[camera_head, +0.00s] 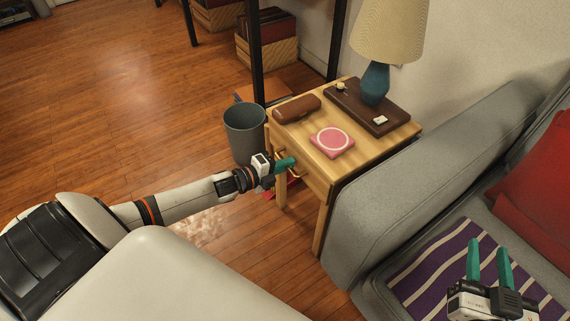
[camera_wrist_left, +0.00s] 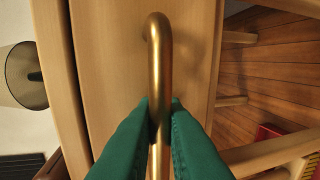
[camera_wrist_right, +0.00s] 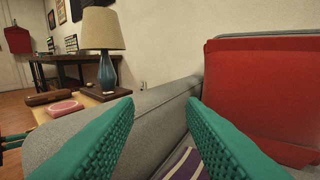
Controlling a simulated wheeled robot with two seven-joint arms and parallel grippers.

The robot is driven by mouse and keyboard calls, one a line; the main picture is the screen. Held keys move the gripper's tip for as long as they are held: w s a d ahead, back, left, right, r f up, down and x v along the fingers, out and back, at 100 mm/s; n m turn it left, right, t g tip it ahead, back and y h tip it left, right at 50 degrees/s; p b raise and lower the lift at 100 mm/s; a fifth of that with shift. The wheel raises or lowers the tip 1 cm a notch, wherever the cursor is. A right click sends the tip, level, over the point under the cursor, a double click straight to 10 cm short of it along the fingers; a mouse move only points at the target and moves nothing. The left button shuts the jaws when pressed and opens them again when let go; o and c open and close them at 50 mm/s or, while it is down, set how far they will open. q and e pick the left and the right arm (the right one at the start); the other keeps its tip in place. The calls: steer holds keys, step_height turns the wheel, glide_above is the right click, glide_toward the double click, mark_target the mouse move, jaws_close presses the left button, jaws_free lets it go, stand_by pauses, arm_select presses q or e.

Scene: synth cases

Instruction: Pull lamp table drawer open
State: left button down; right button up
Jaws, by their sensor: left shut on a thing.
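The lamp table (camera_head: 316,178) is light wood and stands beside the grey sofa. Its drawer front (camera_wrist_left: 105,75) fills much of the left wrist view, with a brass bar handle (camera_wrist_left: 155,60) on it. A thin dark gap runs along one edge of the drawer front; I cannot tell whether the drawer is slightly out. My left gripper (camera_head: 286,164) is at the front of the table, its green fingers shut around the handle. My right gripper (camera_head: 488,252) is open and empty above the sofa seat.
On the table top are a lamp (camera_head: 375,82) on a dark board, a brown case (camera_head: 296,108) and a pink coaster (camera_head: 332,141). A grey bin (camera_head: 245,133) stands left of the table. The sofa arm (camera_head: 385,205) is close on the right.

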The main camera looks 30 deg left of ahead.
arm_select(q)
steer(key=shift+s, duration=0.15)
